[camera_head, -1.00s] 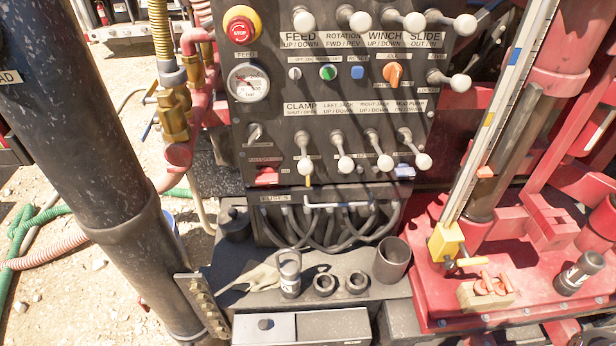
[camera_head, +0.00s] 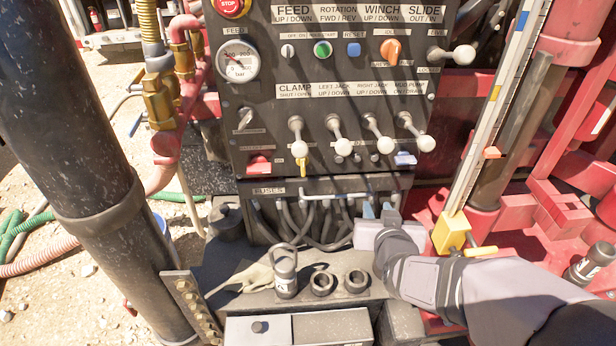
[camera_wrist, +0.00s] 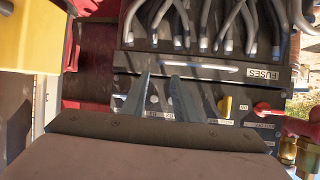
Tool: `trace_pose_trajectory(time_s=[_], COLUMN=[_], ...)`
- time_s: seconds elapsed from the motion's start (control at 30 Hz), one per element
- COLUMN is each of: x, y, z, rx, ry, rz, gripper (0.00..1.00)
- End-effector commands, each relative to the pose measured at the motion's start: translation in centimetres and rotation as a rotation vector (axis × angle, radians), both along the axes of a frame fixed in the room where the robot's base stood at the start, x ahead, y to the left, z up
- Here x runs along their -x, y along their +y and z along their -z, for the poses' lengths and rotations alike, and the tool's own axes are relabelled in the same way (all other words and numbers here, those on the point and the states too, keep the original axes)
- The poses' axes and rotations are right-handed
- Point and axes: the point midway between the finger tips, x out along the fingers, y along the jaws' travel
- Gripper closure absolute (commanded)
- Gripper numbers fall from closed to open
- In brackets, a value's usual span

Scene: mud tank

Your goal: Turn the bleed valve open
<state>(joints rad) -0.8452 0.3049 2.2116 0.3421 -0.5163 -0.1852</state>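No part in view carries a readable bleed valve label, so I cannot tell for certain which one it is. Brass valve fittings (camera_head: 158,100) sit on the pipes left of the control panel (camera_head: 335,110), with a blue handle (camera_head: 138,123) low beside them. Brass also shows at the right edge of the wrist view (camera_wrist: 309,152). My gripper (camera_head: 379,211) is in front of the panel's lower right, below the levers. In the wrist view its two fingers (camera_wrist: 160,90) are apart, with nothing between them. It is away from the brass fittings.
Hoses hang below the fuses strip (camera_head: 285,190). A shackle-topped cylinder (camera_head: 286,272) and two rings (camera_head: 338,282) stand on the ledge below. A yellow block (camera_head: 451,232) is right of my gripper. A thick black column (camera_head: 95,170) stands at left.

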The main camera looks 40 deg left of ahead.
Motion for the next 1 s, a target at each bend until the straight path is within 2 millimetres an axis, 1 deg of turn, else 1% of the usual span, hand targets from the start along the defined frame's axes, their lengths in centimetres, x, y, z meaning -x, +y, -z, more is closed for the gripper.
trace_pose_trajectory(time_s=[0.03,0.1,0.2,0.3,0.4,0.5,0.6,0.77,1.0], x=[1.3,2.8,5.1,6.9,8.1,8.6,8.6,8.1,6.2], y=[3.2,6.5,10.0,12.0,13.2,13.5,13.6,14.0,15.8], z=[0.1,-0.9,-2.3,-3.3,-4.0,-4.4,-4.5,-4.6,-4.8], rx=[-0.039,-0.098,-0.169,-0.223,-0.255,-0.27,-0.273,-0.271,-0.272], ry=[-0.06,-0.142,-0.236,-0.301,-0.341,-0.357,-0.361,-0.359,-0.359], rz=[-0.04,-0.071,-0.103,-0.121,-0.129,-0.131,-0.131,-0.13,-0.129], gripper=[0.73,0.73,0.73,0.73,0.73,0.73,0.73,0.73,0.73])
